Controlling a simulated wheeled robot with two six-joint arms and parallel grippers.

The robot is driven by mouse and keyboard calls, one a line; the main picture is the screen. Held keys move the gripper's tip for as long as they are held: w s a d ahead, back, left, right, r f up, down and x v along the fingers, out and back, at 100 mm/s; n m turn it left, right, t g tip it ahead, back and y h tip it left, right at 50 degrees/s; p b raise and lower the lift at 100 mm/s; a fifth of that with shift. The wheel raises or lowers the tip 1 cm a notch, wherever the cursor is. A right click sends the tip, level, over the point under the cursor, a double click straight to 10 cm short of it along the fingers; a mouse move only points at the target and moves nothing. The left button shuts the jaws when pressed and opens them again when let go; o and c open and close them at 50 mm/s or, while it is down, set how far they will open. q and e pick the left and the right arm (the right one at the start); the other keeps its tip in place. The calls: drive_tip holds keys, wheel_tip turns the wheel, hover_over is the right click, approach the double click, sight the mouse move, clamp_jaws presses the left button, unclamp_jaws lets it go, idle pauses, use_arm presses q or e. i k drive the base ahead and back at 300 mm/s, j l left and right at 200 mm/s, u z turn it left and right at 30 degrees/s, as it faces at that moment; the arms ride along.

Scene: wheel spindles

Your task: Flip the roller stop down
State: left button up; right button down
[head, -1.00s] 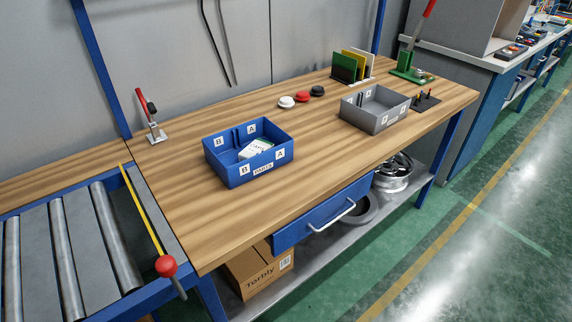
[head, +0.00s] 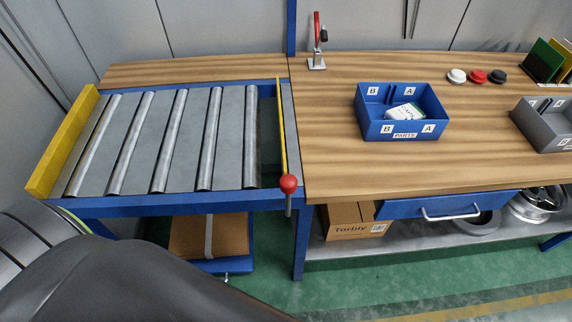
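The roller stop is a thin yellow bar (head: 282,128) at the right end of the roller conveyor (head: 178,201), beside the workbench's left edge. It appears raised along that end. A red ball knob (head: 288,184) sits at its near end, with a short grey lever hanging below it. Neither gripper shows in the head view. A dark rounded part of my own body fills the lower left corner.
The workbench (head: 360,180) stands right of the conveyor, with a blue parts bin (head: 402,112) and a red-handled clamp (head: 317,45) on it. A yellow side plate (head: 62,143) closes the conveyor's left end. The rollers are empty.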

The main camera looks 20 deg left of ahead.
sight(288, 182)
drive_tip(key=l+u, duration=0.1)
drive_tip(key=u, duration=0.4)
drive_tip(key=i+l+u, duration=0.1)
drive_tip(key=u, duration=0.4)
drive_tip(key=l, duration=0.1)
